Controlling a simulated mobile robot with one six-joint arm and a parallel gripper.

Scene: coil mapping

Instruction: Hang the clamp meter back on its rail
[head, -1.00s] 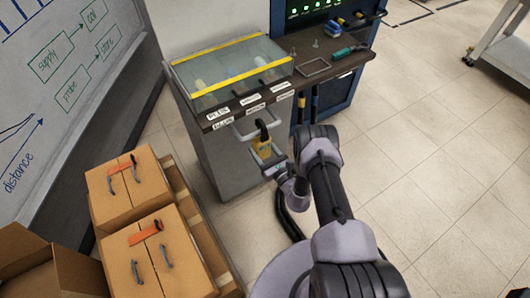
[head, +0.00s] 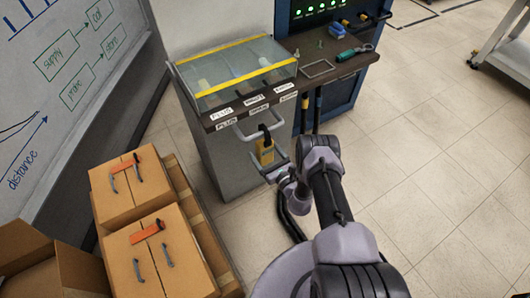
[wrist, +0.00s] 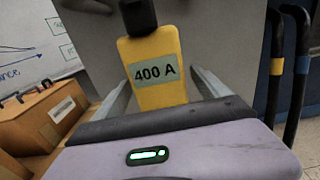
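The clamp meter (head: 265,152) is yellow with a black jaw and a "400 A" label. It hangs upright at the front of the grey cabinet, its jaw crossing the rail (head: 246,137), a grey bar below the label strip. Whether the jaw closes fully round the bar is too small to tell. In the wrist view the meter (wrist: 158,82) stands ahead, between and beyond the fingertips, its jaw cut off at the top. My gripper (head: 277,170) is just below and in front of it. In the wrist view my gripper (wrist: 160,78) is open, with a gap at the right finger.
The cabinet top has a clear case (head: 235,75) with yellow strips and several labels. A green-handled tool (head: 352,53) lies on the counter to the right. Cardboard boxes (head: 155,255) stand at the left, by a whiteboard (head: 70,100).

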